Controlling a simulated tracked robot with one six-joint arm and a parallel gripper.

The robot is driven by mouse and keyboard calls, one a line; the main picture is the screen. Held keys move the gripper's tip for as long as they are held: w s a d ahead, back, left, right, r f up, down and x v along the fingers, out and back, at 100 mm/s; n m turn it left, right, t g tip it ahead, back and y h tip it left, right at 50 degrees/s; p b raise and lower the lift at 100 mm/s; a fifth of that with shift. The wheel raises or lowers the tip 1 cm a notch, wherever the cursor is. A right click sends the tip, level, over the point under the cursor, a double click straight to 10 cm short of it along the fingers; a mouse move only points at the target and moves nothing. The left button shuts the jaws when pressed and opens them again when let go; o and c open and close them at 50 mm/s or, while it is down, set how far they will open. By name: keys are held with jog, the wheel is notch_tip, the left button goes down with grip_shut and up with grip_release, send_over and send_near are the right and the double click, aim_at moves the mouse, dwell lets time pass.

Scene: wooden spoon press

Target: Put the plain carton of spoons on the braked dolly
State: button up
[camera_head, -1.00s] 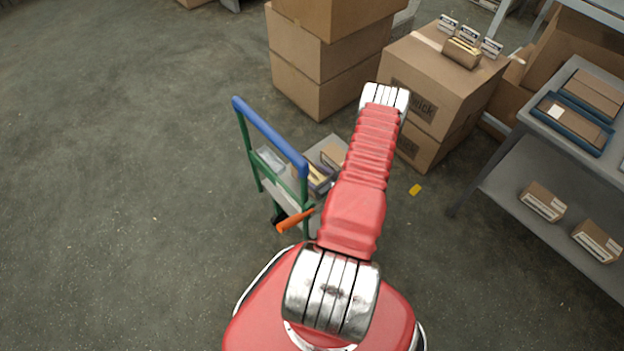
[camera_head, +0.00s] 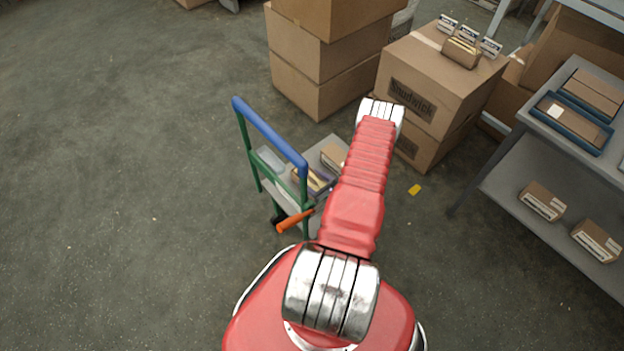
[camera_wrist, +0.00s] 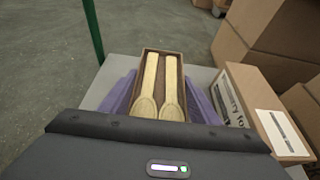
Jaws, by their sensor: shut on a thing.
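The open brown carton (camera_wrist: 147,68) holds two pale wooden spoons (camera_wrist: 160,90), side by side. My gripper (camera_wrist: 160,98) is shut on it, with purple fingers along both sides. The carton is over the grey deck of the dolly (camera_wrist: 103,82); I cannot tell whether its base touches. In the head view the carton (camera_head: 309,179) shows beside my arm, and my arm hides part of the deck. The dolly (camera_head: 270,134) has a blue handle on green posts and an orange lever (camera_head: 295,221) at its near end.
A labelled box (camera_wrist: 262,112) sits right of the carton on the deck; it also shows in the head view (camera_head: 334,156). A clear tray (camera_head: 270,159) lies at the deck's left. Large stacked boxes (camera_head: 325,55) stand behind. A shelf (camera_head: 500,180) is right. The floor at left is clear.

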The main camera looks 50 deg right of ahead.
jog(key=o, duration=1.3)
jog(key=shift+c, duration=0.2)
jog(key=v, duration=1.2)
jog(key=shift+s, duration=0.15)
